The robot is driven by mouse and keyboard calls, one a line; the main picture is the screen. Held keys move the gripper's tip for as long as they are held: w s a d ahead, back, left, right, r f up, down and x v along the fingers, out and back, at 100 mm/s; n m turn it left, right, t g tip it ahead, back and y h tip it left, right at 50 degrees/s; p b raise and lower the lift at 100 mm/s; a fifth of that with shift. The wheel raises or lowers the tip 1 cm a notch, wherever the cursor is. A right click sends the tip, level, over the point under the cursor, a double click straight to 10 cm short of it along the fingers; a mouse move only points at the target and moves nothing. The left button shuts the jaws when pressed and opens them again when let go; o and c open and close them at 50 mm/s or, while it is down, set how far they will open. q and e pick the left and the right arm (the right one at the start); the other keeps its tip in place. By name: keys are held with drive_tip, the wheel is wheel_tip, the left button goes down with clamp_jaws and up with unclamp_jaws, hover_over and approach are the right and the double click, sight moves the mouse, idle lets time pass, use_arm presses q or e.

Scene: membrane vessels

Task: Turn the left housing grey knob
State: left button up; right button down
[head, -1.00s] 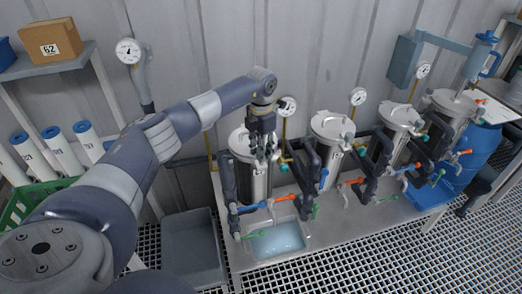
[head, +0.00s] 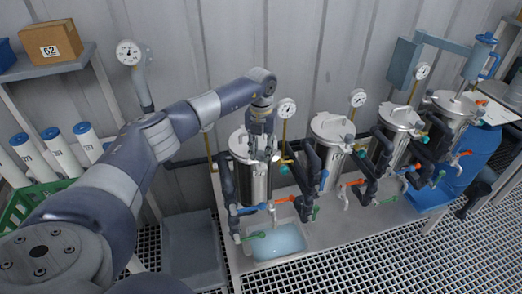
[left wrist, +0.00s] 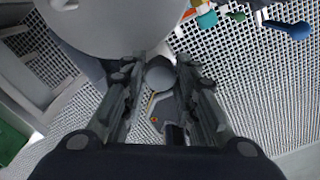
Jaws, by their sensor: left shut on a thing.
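The left housing (head: 257,185) is the leftmost steel vessel on the bench, upright with a round lid. My left gripper (head: 264,155) comes down from above at the front of its lid. In the left wrist view, the grey knob (left wrist: 160,76) is round and sits between the two fingers of my left gripper (left wrist: 155,85), which are shut on it. The large grey round surface of the housing (left wrist: 110,25) fills the top of that view. In the head view the fingers hide the knob. My right gripper is not in view.
More steel vessels (head: 331,150) stand to the right, with dark pipes and coloured valve handles (head: 285,199) in front. A gauge (head: 286,108) rises close beside my left wrist. A water basin (head: 277,240) lies below, and a grey bin (head: 190,250) stands on the grating at left.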

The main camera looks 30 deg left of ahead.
sight(261, 152)
use_arm(q)
drive_tip(key=shift+w+r, duration=0.1)
drive_tip(key=shift+r, duration=0.05)
drive_tip(key=o, duration=1.1)
wheel_tip(261, 152, up, 12)
drive_tip(key=shift+f, duration=0.1)
